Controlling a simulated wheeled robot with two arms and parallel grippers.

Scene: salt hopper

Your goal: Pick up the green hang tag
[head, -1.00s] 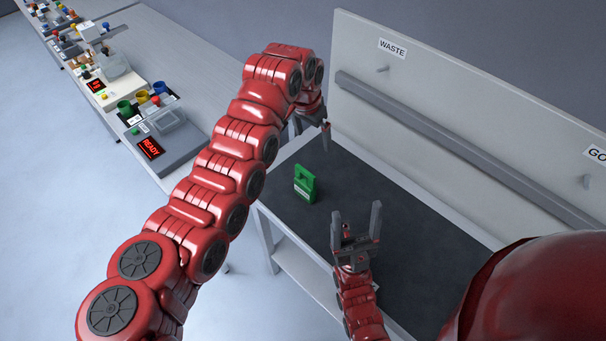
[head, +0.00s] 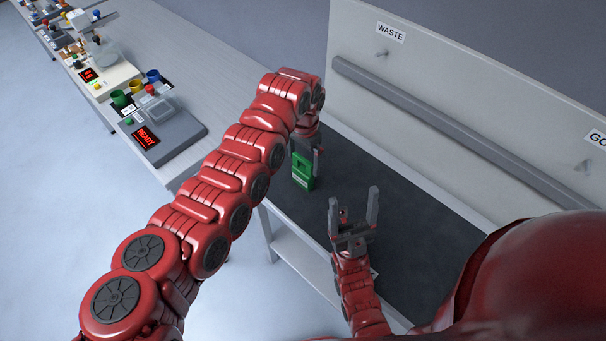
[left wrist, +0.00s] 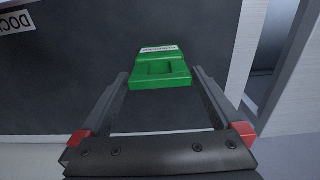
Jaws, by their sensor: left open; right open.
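The green hang tag (head: 302,171) stands on the dark mat (head: 385,200) in the head view, with an opening near its top and a pale label strip. It also shows in the left wrist view (left wrist: 160,77), just ahead of and between the fingertips. My left gripper (head: 306,160) is open above the tag, its fingers on either side of the tag's upper part in the head view. I cannot tell whether they touch it. In the left wrist view, my left gripper (left wrist: 160,80) has nothing between its fingers near the palm. My right gripper (head: 353,212) is open and empty, pointing up, right of the tag.
A grey board with a WASTE sign (head: 391,33) and a peg (head: 382,53) rises behind the mat.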

